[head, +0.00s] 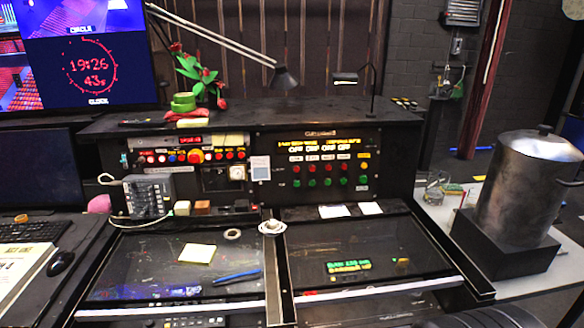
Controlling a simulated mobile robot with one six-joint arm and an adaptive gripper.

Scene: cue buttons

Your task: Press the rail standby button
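A black cue console (300,208) stands in the middle of the head view. Its right panel (268,140) has a lit yellow display (322,146), several red buttons (312,168) in a row, and several green buttons (312,183) in a row beneath. Its left panel (132,145) has red, blue and yellow controls, with a larger red button (195,156). The labels are too small to read, so I cannot tell which button is the rail standby button. My gripper is not in view.
A desk lamp (285,78) and a plant with red flowers (195,75) stand on the console top. A sticky note (197,253) and blue pen (237,275) lie on the lower left surface. A large metal pot (515,190) stands at right, a monitor (80,60) at left.

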